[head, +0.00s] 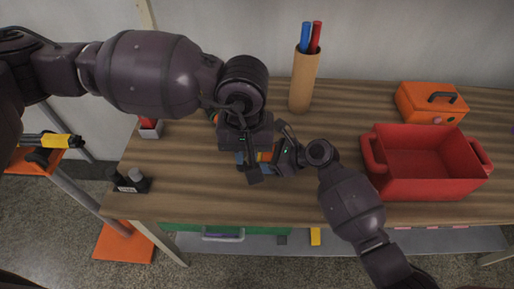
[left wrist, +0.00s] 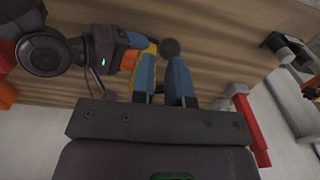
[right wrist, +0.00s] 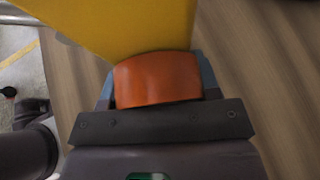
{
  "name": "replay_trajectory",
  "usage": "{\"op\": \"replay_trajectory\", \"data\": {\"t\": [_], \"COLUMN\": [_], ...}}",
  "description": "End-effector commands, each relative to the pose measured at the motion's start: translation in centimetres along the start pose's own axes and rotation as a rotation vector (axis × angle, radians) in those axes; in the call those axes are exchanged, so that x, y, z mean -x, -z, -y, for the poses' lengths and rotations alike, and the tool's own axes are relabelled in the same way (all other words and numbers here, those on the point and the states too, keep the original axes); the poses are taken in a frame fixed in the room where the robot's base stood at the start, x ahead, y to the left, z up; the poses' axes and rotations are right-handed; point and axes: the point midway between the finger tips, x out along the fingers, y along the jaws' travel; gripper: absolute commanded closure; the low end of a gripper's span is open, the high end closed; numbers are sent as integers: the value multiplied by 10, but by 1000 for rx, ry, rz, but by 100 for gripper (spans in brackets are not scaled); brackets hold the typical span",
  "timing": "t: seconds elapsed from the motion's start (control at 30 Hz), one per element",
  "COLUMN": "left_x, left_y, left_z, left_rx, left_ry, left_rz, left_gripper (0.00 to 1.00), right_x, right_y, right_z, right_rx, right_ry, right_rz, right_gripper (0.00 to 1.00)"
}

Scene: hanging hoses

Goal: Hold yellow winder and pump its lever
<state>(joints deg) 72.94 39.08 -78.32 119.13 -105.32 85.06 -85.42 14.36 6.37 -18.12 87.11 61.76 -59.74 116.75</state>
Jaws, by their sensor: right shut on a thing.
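The yellow winder (right wrist: 120,25) shows close up in the right wrist view, with an orange part (right wrist: 158,82). My right gripper (head: 275,155) is shut on that orange part. In the head view my grippers hide most of the winder above the table. My left gripper (left wrist: 163,62) is right beside it, its two blue fingers a narrow gap apart. A dark round knob (left wrist: 169,47) shows at its fingertips, next to a bit of yellow. Whether the fingers grip anything there is unclear. The lever itself is not clearly visible.
The wooden table (head: 220,200) has a red bin (head: 385,185) and an orange toolbox (head: 420,110) on the right. A cardboard tube (head: 302,85) with blue and red rods stands at the back. A small black holder (head: 131,186) sits near the left edge.

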Motion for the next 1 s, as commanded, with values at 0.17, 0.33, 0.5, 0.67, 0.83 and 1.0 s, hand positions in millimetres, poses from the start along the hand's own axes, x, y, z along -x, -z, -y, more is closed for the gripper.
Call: {"op": "replay_trajectory", "data": {"t": [0.17,0.33,0.5,0.67,0.83,1.0], "left_x": [-1,-8,-17,-26,-35,-42], "left_y": [0,-2,-5,-6,-8,-10], "left_z": [0,0,1,1,1,2], "left_rx": [0,0,0,0,1,1], "left_ry": [0,-1,0,1,-1,0], "left_rz": [0,0,1,1,-1,0], "left_gripper": [85,85,85,85,85,85], "right_x": [0,0,0,0,0,0], "right_y": [0,0,0,0,0,0], "right_z": [0,0,0,0,0,-1], "right_rx": [0,0,0,0,0,0], "right_ry": [1,1,1,0,-1,-2], "right_rz": [0,0,0,0,0,1], "right_gripper": [57,57,57,57,57,57]}}
